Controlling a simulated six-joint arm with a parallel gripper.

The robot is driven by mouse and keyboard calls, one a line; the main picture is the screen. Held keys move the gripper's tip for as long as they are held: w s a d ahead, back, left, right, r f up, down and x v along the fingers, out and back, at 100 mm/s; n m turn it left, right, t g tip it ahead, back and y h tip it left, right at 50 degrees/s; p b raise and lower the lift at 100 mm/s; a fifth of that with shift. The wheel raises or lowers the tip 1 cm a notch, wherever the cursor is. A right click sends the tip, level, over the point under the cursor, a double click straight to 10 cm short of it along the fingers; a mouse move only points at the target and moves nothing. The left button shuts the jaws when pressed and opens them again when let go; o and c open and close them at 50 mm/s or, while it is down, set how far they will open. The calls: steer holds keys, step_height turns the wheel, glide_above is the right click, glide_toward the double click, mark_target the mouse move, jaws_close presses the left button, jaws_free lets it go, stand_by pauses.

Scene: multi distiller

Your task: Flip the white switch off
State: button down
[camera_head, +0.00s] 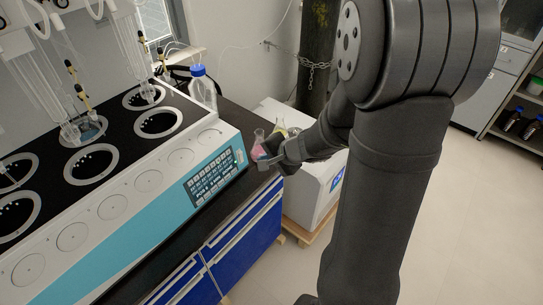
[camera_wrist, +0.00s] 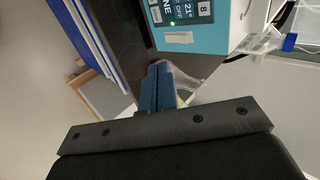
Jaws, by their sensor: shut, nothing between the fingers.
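The white switch (camera_wrist: 178,37) is a small pale bar on the blue-green front panel of the distiller (camera_wrist: 215,35), beside a small lit green light and the dark display. In the head view the switch (camera_head: 241,156) is a small light mark at the right end of the distiller's front (camera_head: 150,215). My gripper (camera_wrist: 158,68) is shut and empty, its dark blue fingers together and pointing at the panel just below the switch in the wrist view, apparently apart from it. In the head view my gripper (camera_head: 264,163) is right of the switch.
A flask with pink liquid (camera_head: 258,148) stands close behind my gripper, with another flask (camera_head: 281,128) beside it. A blue-capped bottle (camera_head: 203,90) stands behind the distiller. A white box (camera_head: 305,190) is to the right of the blue-fronted bench (camera_head: 240,245).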

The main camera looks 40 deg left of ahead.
mark_target(240, 153)
steer(key=a+f, duration=0.2)
steer(key=a, duration=0.1)
steer(key=a+f, duration=0.1)
steer(key=a, duration=0.1)
steer(key=shift+s+a, duration=0.1)
steer(key=shift+a, duration=0.85)
steer(key=shift+a, duration=0.1)
steer(key=shift+a, duration=0.25)
steer(key=shift+r, duration=0.2)
steer(key=shift+r, duration=0.65)
steer(key=shift+d, duration=0.1)
